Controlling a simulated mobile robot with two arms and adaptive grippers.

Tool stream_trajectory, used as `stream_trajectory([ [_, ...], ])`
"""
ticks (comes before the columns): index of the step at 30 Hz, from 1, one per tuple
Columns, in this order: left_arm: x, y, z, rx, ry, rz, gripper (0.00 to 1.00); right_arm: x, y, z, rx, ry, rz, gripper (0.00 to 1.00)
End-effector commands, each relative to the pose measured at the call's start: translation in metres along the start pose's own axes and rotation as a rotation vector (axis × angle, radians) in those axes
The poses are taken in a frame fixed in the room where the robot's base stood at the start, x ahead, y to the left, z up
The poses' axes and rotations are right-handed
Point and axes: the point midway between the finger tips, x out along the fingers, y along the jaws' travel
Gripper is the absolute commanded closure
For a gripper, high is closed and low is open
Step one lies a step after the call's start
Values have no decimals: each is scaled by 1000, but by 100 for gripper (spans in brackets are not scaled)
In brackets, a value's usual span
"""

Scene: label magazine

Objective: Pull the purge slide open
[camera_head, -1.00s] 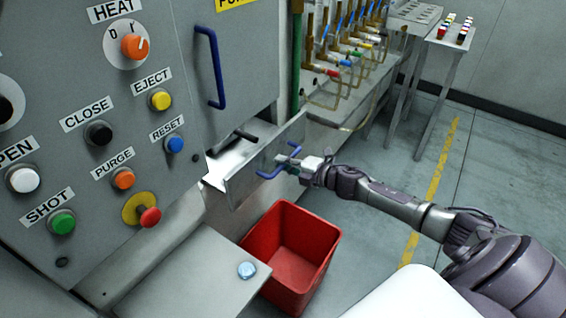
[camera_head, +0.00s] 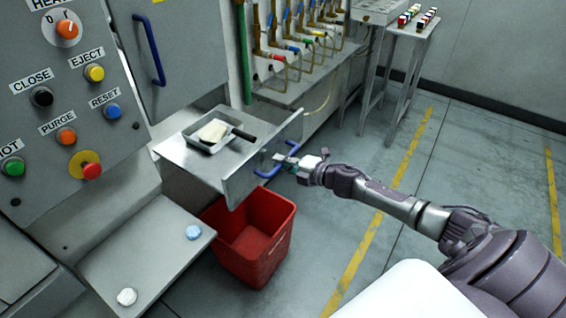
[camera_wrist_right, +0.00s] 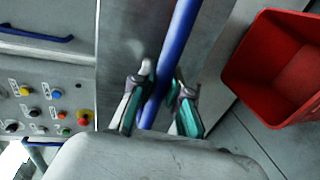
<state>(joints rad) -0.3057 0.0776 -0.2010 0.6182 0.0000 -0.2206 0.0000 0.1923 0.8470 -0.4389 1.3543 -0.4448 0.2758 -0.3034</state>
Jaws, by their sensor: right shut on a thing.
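The purge slide (camera_head: 190,157) is a grey metal drawer standing out of the machine's front below the blue-handled door. A small pan (camera_head: 222,139) with a pale block and a dark handle lies on it. The slide's blue handle (camera_head: 268,168) is on its front plate. My right gripper (camera_head: 288,163) is at this handle. In the right wrist view, the blue handle (camera_wrist_right: 178,50) passes between the two fingers of my right gripper (camera_wrist_right: 160,90), which are shut on it. My left gripper is not in view.
A red bin (camera_head: 252,240) stands on the floor under the slide's front. A grey shelf (camera_head: 150,250) with a blue and a white round piece is at front left. Button panel (camera_head: 40,130) is on the left. Floor to the right is clear.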

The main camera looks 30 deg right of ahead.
Motion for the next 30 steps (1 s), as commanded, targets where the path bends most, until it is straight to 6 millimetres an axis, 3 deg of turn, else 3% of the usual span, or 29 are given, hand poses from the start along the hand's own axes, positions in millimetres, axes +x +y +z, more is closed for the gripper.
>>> stream_trajectory([
  [9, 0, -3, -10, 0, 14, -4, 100, 0, 0, 0, 0, -1, 0, 100],
  [10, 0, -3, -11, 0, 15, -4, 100, 0, 0, 0, 0, -1, 0, 82],
  [14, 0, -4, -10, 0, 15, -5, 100, 0, 0, 0, 0, 0, 0, 60],
  [24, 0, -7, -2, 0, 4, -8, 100, -1, 0, 0, 0, 0, 1, 59],
  [30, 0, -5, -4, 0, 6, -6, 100, -23, -1, 0, 1, 0, -2, 59],
])
